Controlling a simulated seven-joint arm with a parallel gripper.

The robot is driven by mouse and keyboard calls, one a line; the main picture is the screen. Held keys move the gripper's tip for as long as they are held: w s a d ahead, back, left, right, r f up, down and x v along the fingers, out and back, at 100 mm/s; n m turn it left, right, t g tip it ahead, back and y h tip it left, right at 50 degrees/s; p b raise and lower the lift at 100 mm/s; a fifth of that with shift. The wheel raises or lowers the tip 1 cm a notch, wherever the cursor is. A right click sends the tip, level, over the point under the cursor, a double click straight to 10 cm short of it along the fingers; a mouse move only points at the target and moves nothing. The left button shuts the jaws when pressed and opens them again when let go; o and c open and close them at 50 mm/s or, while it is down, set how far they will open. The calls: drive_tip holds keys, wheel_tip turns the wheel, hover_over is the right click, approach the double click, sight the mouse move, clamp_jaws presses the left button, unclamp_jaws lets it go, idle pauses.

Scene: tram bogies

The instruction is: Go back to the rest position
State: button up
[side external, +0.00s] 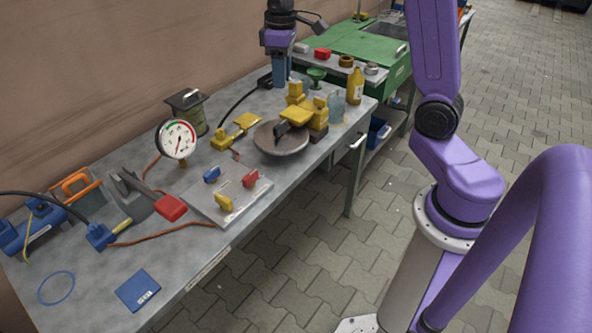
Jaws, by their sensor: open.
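My gripper (279,80) hangs pointing down at the top middle of the side view, above the far part of the grey workbench (100,265). It is open, and I see nothing held in it. Its fingertips are small and dark at this distance. It is behind the yellow block assembly (297,100) and left of the small green funnel-shaped piece (317,75). I cannot tell whether the fingertips touch anything.
A round grey plate (276,147) with a yellow-and-black part stands mid-bench. A pressure gauge (177,139), a tray (203,207) with coloured pieces, cables and tools fill the near part. A yellow bottle (355,86) stands right of my gripper, near a green bench (352,42).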

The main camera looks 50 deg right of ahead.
drive_tip(key=s+a+n, duration=0.3)
drive_tip(key=s+a, duration=0.7)
drive_tip(key=s, duration=0.3)
drive_tip(key=s+f+n, duration=0.2)
drive_tip(key=s, duration=0.6)
drive_tip(key=s+f+n, duration=0.2)
drive_tip(key=s, duration=0.6)
drive_tip(key=shift+s+a+n, duration=0.15)
drive_tip(key=shift+n, duration=0.15)
